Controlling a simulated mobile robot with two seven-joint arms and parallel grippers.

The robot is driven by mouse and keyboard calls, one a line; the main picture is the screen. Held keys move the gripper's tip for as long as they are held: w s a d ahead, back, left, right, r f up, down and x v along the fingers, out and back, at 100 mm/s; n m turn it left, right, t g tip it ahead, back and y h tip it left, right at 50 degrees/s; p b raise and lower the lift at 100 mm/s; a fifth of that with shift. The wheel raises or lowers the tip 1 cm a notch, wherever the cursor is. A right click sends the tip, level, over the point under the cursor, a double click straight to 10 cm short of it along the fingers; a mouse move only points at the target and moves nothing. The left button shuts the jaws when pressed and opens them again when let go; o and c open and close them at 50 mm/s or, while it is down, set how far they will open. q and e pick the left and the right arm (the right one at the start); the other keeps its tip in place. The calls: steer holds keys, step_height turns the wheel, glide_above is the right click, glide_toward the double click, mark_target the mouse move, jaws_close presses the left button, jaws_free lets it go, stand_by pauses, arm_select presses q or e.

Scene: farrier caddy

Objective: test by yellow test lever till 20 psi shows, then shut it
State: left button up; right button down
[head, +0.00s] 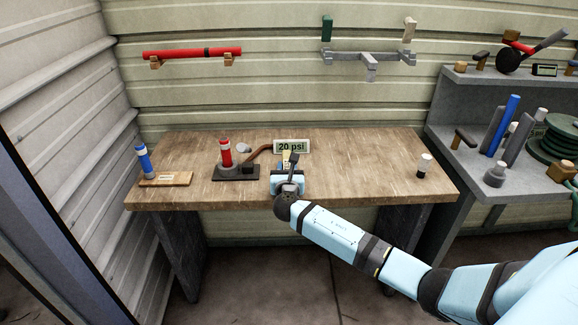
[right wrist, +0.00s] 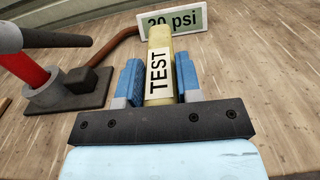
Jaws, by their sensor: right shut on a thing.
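The yellow test lever (right wrist: 160,60), labelled TEST, stands between the two blue fingers of my right gripper (right wrist: 157,82) in the right wrist view. The fingers are shut on it. In the head view my right gripper (head: 287,178) is at the bench's front middle and hides most of the lever. Just behind the lever, a sign-like readout (head: 291,147) shows "20 psi"; it also shows in the right wrist view (right wrist: 172,20). A brown pipe (right wrist: 115,45) runs from a dark base toward the lever. My left gripper is not in view.
On the wooden bench (head: 350,170), a red cylinder (head: 226,153) on a dark base stands left of the lever. A blue-topped cylinder (head: 143,158) is at far left and a white-and-black one (head: 424,165) at right. Grey shelves (head: 465,175) stand beyond the right end.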

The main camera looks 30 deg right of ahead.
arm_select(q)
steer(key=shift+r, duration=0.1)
arm_select(e)
steer(key=c, duration=0.8)
jaws_free()
steer(key=shift+a, duration=0.1)
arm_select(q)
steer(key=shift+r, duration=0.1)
arm_select(e)
steer(key=shift+s, duration=0.1)
arm_select(q)
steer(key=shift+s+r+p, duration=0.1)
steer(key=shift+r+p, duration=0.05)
steer(key=shift+p, duration=0.75)
arm_select(e)
steer(key=v, duration=1.3)
steer(key=shift+s+a, duration=0.2)
steer(key=shift+s, duration=0.05)
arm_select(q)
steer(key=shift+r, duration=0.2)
